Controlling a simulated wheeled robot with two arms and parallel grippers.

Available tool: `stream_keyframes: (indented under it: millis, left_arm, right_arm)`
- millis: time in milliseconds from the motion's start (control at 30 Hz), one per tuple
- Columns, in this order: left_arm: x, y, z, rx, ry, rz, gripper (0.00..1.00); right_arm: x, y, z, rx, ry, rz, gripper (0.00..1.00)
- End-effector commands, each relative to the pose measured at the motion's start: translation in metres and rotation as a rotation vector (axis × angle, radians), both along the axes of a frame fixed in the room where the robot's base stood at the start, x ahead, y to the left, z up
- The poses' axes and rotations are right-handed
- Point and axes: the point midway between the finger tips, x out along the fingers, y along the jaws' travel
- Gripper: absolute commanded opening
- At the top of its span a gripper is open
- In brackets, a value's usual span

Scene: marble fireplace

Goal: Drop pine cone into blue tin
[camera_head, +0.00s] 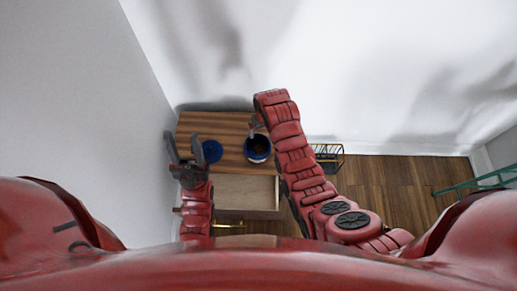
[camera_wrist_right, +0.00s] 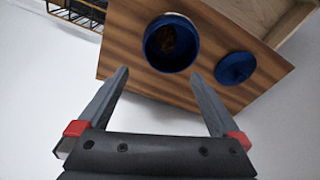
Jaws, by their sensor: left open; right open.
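The open blue tin (camera_head: 258,159) stands on the wooden cabinet top; it also shows in the right wrist view (camera_wrist_right: 170,67). A brown pine cone (camera_wrist_right: 168,39) lies inside the tin, and it is a small dark patch in the head view (camera_head: 258,145). A round blue lid (camera_head: 213,151) lies flat left of the tin; it also shows in the right wrist view (camera_wrist_right: 235,68). My left gripper (camera_head: 181,149) is open and empty, just left of the lid. My right gripper (camera_wrist_right: 160,98) is open and empty above the cabinet near the tin, its fingers apart from it.
The wooden cabinet top (camera_head: 228,125) has an open, empty-looking drawer (camera_head: 240,190) at its front. A black wire basket (camera_head: 328,153) stands right of it. White walls are close on the left and behind. Green bars (camera_head: 475,183) show at the far right. The wooden floor (camera_head: 385,180) between is clear.

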Motion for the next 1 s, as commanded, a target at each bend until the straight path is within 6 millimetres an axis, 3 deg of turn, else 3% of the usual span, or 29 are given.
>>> stream_keyframes:
  millis: [233, 400, 500, 700, 1000]
  left_arm:
    - [0.0, 0.0, -0.012, 0.0, 0.0, 0.0, 0.5]
    - [0.0, 0.0, 0.025, 0.0, 0.0, 0.0, 0.5]
    - [0.0, 0.0, 0.042, 0.0, 0.0, 0.0, 0.5]
    - [0.0, 0.0, 0.061, 0.0, 0.0, 0.0, 0.5]
    - [0.0, 0.0, 0.064, 0.0, 0.0, 0.0, 0.5]
  right_arm:
    - [-0.005, -0.002, 0.049, 0.003, -0.009, 0.0, 1.0]
    - [-0.013, -0.004, 0.102, 0.001, -0.001, 0.0, 1.0]
    - [-0.015, -0.005, 0.117, 0.001, -0.001, 0.001, 1.0]
    - [-0.018, -0.006, 0.133, 0.001, -0.001, 0.0, 1.0]
    - [-0.019, -0.006, 0.135, 0.001, -0.002, 0.0, 1.0]
